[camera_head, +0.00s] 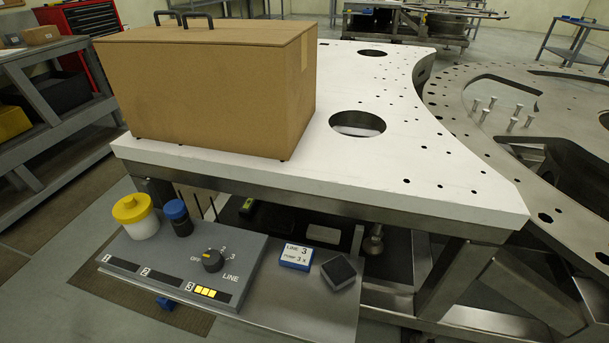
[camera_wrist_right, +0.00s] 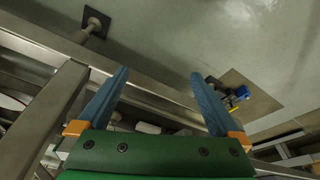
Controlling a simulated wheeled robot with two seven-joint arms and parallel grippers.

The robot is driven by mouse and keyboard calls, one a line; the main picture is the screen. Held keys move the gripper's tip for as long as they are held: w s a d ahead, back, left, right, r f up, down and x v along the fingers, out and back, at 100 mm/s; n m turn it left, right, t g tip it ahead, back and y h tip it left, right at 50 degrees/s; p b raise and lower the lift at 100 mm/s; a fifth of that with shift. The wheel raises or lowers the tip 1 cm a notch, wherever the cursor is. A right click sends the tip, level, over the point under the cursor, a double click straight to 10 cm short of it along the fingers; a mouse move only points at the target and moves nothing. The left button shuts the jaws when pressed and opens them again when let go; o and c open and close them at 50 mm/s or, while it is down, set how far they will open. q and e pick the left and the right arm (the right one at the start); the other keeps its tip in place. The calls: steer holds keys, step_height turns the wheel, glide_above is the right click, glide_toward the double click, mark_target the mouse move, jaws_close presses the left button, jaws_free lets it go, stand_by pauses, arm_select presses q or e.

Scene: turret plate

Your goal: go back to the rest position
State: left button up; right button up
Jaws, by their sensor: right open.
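My right gripper (camera_wrist_right: 158,95) shows in the right wrist view, with its two blue fingers spread apart and nothing between them. Below it in that view are metal frame bars and grey floor. Neither gripper shows in the head view. In the head view a large cardboard box (camera_head: 205,90) with two dark handles on top sits on the white turret plate (camera_head: 460,195). A grey control panel (camera_head: 180,262) labelled LINE stands in front of the plate, with a dark selector knob (camera_head: 213,260) and lit yellow bars by number 3.
A yellow-lidded jar (camera_head: 137,217) and a blue-capped bottle (camera_head: 178,218) stand at the panel's back. A LINE 3 card (camera_head: 296,257) and a dark block (camera_head: 338,272) lie on the grey shelf (camera_head: 300,305). A large ring plate (camera_head: 470,90) with several bolts stands at right. A workbench (camera_head: 50,110) stands at left.

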steer(key=s+d+f+g+p, duration=0.2)
steer(key=s+f+p, duration=0.1)
steer(key=s+f, duration=1.1)
step_height(320, 180, down, 3)
steer(key=shift+s+d, duration=0.15)
steer(key=shift+s, duration=0.2)
